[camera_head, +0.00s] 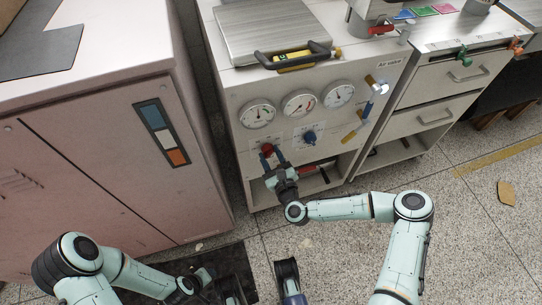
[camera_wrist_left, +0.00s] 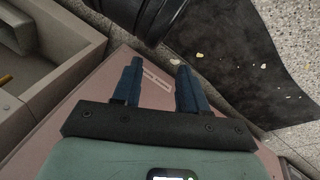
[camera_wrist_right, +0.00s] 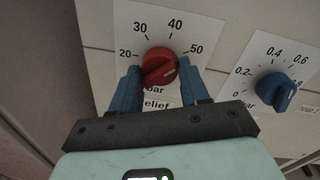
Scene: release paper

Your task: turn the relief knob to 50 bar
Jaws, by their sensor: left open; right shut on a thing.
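The red relief knob (camera_head: 266,149) is on the front of the grey gauge cabinet, below the left gauge. In the right wrist view the knob (camera_wrist_right: 160,66) sits in a dial marked 20, 30, 40 and 50. A pale mark on its face points right, toward the 50 side; its exact reading is unclear. My right gripper (camera_head: 274,160) is shut on the knob, one finger on each side, also in the right wrist view (camera_wrist_right: 160,70). My left gripper (camera_wrist_left: 158,68) is open and empty, low at the bottom left of the head view.
A blue knob (camera_head: 309,137) with a 0 to 0.8 scale is close right of the red one. Three gauges (camera_head: 299,103) are above. A yellow-and-blue valve line (camera_head: 370,107) is farther right. A pink cabinet (camera_head: 80,170) stands left. Speckled floor is open at right.

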